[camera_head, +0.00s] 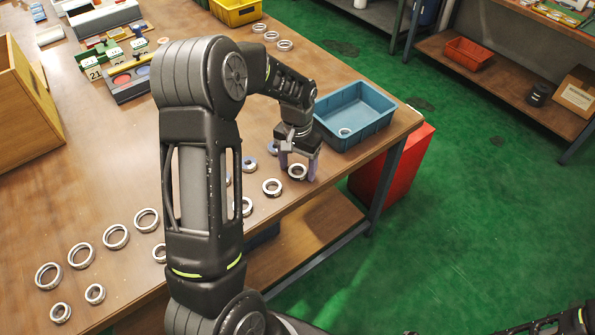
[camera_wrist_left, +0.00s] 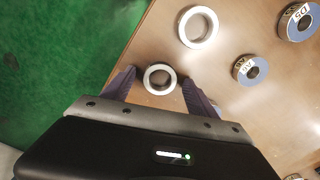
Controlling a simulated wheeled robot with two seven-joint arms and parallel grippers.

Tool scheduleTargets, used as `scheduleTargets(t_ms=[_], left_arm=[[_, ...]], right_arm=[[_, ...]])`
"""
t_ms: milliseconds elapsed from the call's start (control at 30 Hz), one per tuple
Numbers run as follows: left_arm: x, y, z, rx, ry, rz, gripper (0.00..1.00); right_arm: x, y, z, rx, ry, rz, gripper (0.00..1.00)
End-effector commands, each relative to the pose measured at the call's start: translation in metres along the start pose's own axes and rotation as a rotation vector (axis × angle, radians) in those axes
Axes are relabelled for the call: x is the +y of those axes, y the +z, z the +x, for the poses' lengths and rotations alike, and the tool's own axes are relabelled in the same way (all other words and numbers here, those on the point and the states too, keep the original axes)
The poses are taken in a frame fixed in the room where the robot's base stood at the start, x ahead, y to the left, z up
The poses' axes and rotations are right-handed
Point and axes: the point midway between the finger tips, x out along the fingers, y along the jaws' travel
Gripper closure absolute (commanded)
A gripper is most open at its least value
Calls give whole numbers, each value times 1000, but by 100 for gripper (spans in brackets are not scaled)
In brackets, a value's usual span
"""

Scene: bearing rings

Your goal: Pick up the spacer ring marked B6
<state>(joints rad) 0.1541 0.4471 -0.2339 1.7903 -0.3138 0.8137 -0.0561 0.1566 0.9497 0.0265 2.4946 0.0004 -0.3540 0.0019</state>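My left gripper (camera_head: 298,168) is open, low over the table near its front edge. A small pale metal ring (camera_wrist_left: 160,92) lies between its two fingertips, with a gap on each side in the left wrist view, where the gripper (camera_wrist_left: 159,84) also shows. I read no mark on this ring, and I cannot read B6 on any ring. A larger pale ring (camera_wrist_left: 184,28) lies just beyond it. Two rings with blue faces carry labels: one (camera_wrist_left: 284,24) seems to read D5, the other (camera_wrist_left: 239,72) is unclear. My right gripper is not in view.
A blue bin (camera_head: 378,134) with a small ring inside stands right of my left gripper. Several rings lie along the front left, such as this one (camera_head: 82,265). A wooden box (camera_head: 30,120) and a yellow bin (camera_head: 238,17) stand farther off.

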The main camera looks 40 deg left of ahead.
Motion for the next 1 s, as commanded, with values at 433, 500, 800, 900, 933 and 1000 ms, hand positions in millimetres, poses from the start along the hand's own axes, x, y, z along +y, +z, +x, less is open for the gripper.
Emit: scheduleTargets(t_ms=[433, 500, 800, 900, 933, 1000], left_arm=[[0, 0, 0, 0, 0, 0, 70], [0, 0, 0, 0, 0, 0, 76], [0, 0, 0, 0, 0, 0, 100], [0, 0, 0, 1, 0, 0, 100], [0, 0, 0, 1, 0, 0, 100], [0, 0, 0, 1, 0, 0, 100]], right_arm=[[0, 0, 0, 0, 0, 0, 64], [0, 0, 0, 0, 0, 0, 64], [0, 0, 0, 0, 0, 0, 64], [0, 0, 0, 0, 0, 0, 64], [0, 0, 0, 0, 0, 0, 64], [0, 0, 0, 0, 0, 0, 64]])
